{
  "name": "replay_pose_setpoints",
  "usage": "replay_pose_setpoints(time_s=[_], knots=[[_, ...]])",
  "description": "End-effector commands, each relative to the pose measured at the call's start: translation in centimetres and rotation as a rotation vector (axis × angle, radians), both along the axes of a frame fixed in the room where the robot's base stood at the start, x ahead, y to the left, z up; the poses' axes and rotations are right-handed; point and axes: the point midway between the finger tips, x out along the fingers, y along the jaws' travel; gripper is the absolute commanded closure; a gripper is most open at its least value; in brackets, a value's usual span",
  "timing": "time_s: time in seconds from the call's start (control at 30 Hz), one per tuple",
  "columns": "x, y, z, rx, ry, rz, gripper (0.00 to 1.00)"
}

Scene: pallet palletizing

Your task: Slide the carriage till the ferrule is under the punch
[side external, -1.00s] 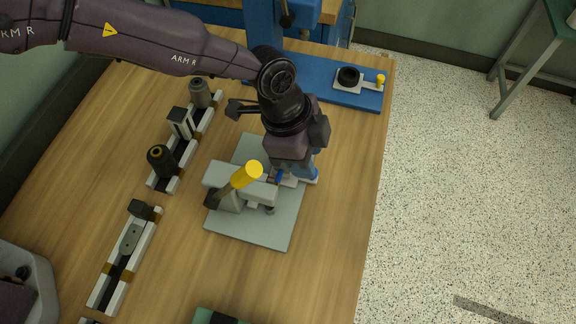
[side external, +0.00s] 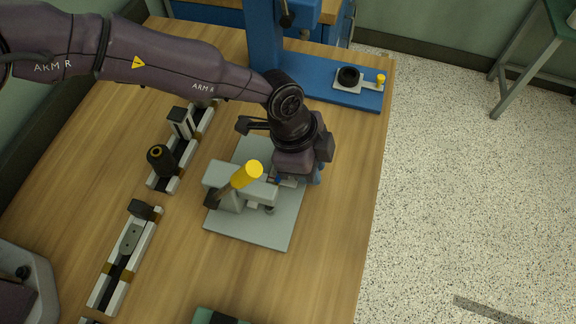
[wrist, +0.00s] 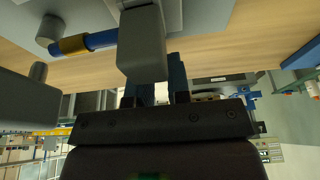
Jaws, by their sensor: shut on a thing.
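The press is a grey body (side external: 227,177) with a yellow lever on a flat grey base plate (side external: 262,236). In the wrist view its punch (wrist: 39,72) is a short grey cylinder at the left. A brass-coloured ferrule (wrist: 73,45) sits on a blue tube (wrist: 101,39), apart from the punch and to its right in the picture. My gripper (wrist: 159,82) is shut on the carriage, whose grey upright block (wrist: 141,45) shows at the dark blue fingers. In the side view my gripper (side external: 318,175) is at the press's right side and hides most of the carriage.
Rails with dark fittings (side external: 162,158) stand left of the press. A larger blue press base (side external: 325,88) with a black ring and yellow knob is at the back. A grey bin (side external: 35,270) is at lower left. The table is clear right of the base plate.

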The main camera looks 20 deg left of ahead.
Motion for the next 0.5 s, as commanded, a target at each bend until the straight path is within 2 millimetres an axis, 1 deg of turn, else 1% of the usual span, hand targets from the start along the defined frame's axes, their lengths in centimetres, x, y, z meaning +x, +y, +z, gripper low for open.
replay_pose_setpoints(time_s=[0.5], knots=[[-1.9, -0.1, 0.1, 0.001, 0.001, -0.001, 0.99]])
